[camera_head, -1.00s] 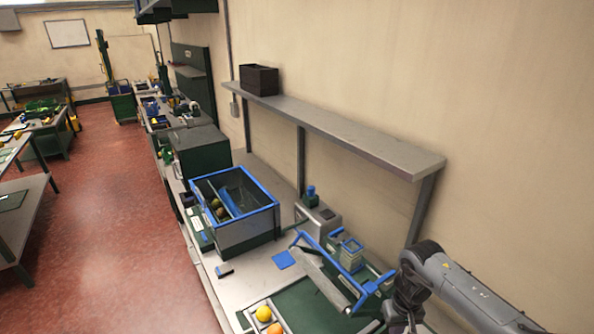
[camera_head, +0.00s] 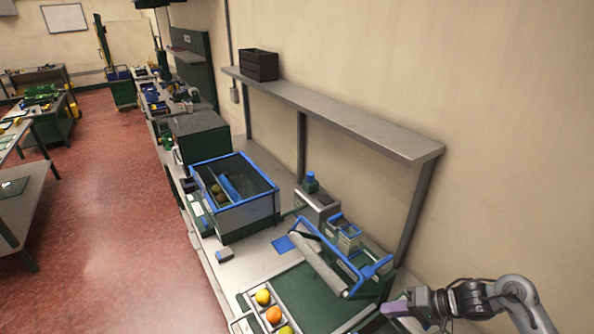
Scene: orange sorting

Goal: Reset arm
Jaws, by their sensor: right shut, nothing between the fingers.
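My right gripper (camera_head: 396,308) is at the lower right. Its arm comes in from the right edge and its purplish fingers point left. It is shut and empty, beside the right end of the machine with the blue frame and grey roller (camera_head: 322,262). Several round fruits lie in a row at the bottom: a yellow-orange one (camera_head: 263,297), an orange one (camera_head: 274,314) and a yellowish one cut by the bottom edge. My left gripper is not in view.
A blue-rimmed bin (camera_head: 250,208) holding some round fruits stands on the bench, left of the roller machine. A wall shelf (camera_head: 330,122) carries a dark crate (camera_head: 259,65). The red floor (camera_head: 110,210) to the left is open.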

